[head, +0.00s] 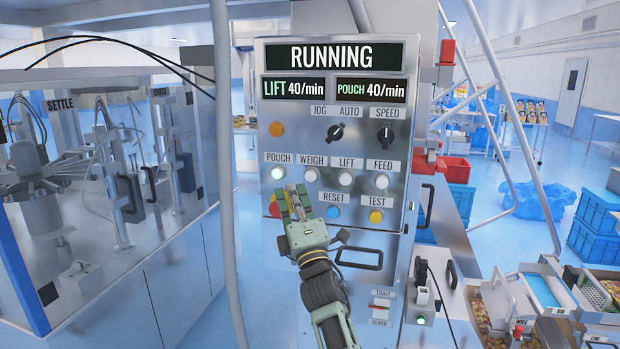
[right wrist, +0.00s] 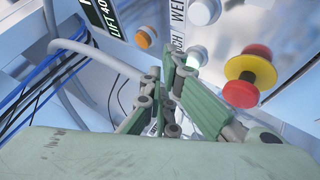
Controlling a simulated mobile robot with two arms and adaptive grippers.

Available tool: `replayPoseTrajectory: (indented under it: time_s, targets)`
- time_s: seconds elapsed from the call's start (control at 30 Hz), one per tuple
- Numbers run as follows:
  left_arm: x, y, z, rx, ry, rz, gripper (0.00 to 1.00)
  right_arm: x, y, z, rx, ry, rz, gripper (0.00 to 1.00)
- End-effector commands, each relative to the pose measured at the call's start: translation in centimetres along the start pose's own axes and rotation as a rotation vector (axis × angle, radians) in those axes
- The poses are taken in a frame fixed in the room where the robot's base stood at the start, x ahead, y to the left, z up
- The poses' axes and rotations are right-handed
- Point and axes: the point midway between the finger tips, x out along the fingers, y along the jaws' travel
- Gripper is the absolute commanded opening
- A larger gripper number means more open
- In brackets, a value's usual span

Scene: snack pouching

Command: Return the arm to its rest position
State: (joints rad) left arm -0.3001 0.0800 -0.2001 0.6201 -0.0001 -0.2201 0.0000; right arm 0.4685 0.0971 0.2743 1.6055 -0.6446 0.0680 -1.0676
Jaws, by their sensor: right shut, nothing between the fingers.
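My right gripper (head: 292,203) is raised in front of the control panel (head: 300,145), at its lower left, with the fingers pointing toward the buttons. It is shut and empty. In the right wrist view its fingers (right wrist: 172,88) come together near the lit pouch button (right wrist: 196,57). A red emergency stop (right wrist: 245,80) on a yellow base stands to their right; in the head view the fingers partly cover it (head: 274,208). The panel display (head: 333,57) reads RUNNING, with LIFT 40/min and POUCH 40/min. The pouch button (head: 278,173) glows green-white. My left gripper is out of view.
A glass-walled machine (head: 100,190) stands at the left. A grey upright tube (head: 224,150) runs close to my right arm. Blue crates (head: 595,225) and a red bin (head: 455,170) are at the right. A bin station (head: 545,295) fills the lower right.

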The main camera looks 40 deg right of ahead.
Motion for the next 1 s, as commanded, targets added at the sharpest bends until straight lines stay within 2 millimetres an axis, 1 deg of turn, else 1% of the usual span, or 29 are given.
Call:
replayPoseTrajectory:
  time_s: [0.37,0.47,0.57,0.67,0.7,0.77,0.8,0.87,0.9,0.97,1.0]
  targets:
    - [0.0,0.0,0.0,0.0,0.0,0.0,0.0,0.0,0.0,0.0,0.0,0.0,0.0,0.0]
    - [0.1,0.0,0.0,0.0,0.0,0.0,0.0,-0.3,-1.0,-0.3,0.014,0.006,-0.019,0.0]
    - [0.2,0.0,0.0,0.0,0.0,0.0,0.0,-1.6,-4.3,-1.5,0.063,0.025,-0.084,0.0]
    - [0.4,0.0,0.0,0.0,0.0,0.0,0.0,-4.4,-9.8,-3.4,0.151,0.049,-0.196,0.0]
    - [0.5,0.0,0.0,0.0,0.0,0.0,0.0,-5.8,-12.4,-4.3,0.192,0.056,-0.25,0.0]
    - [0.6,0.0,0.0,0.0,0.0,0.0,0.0,-8.4,-16.2,-5.6,0.256,0.063,-0.335,0.0]
    - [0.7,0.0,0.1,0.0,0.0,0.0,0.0,-10.2,-18.6,-6.3,0.296,0.064,-0.391,0.0]
    - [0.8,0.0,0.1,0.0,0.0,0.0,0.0,-13.1,-22.0,-7.4,0.353,0.062,-0.475,0.0]
    - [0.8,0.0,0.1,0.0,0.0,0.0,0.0,-15.2,-24.2,-8.1,0.391,0.057,-0.531,0.0]
    - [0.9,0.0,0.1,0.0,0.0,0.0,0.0,-18.5,-27.3,-9.0,0.444,0.047,-0.614,0.0]
    - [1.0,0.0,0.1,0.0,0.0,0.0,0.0,-20.9,-29.2,-9.6,0.477,0.036,-0.669,0.0]
